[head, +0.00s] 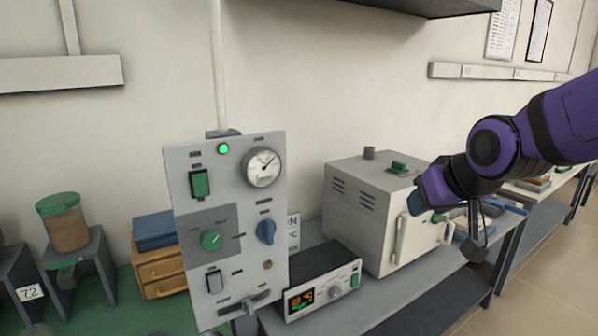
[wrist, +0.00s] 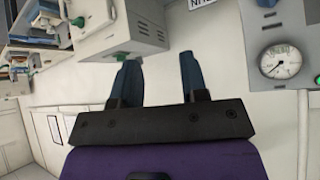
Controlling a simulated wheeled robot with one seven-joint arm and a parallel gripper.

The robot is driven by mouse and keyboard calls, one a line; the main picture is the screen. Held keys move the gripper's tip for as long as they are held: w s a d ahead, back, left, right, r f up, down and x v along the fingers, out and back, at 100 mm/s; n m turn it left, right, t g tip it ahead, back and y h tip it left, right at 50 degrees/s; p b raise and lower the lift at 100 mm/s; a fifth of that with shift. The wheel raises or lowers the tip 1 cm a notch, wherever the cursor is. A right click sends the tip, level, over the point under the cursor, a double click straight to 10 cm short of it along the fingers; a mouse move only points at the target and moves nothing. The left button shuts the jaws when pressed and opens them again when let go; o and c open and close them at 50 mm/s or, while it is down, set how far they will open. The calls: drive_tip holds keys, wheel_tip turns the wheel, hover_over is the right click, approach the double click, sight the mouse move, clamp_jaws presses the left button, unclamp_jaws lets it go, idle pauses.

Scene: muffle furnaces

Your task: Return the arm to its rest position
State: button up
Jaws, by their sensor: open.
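My gripper (wrist: 158,62) is open, with two blue fingers spread apart and nothing between them in the wrist view. In the head view my purple arm reaches in from the right, and its end is in front of the right side of a pale grey muffle furnace (head: 362,197). The arm's end covers part of the furnace's front. The furnace also shows upside down beyond the fingers in the wrist view (wrist: 147,24). I cannot tell from the head view whether the gripper touches it.
A control panel (head: 202,269) with a lit green lamp, gauge and knobs stands at centre left. A controller box (head: 345,262) sits between it and the furnace. A jar (head: 66,228) and wooden drawers (head: 160,270) are at left. A dark shelf (head: 420,5) overhangs above. Floor (head: 540,275) is clear at right.

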drive_tip(key=s+d+r+m+g+h, duration=0.1)
drive_tip(key=s+d, duration=0.3)
drive_tip(key=s, duration=0.4)
drive_tip(key=s+d+r+m+g, duration=0.1)
drive_tip(key=s+d, duration=0.3)
drive_tip(key=s, duration=0.5)
drive_tip(key=shift+s+r+g+h, duration=0.15)
drive_tip(key=shift+r+g+h, duration=0.3)
drive_tip(key=shift+r, duration=0.35)
idle(0.6)
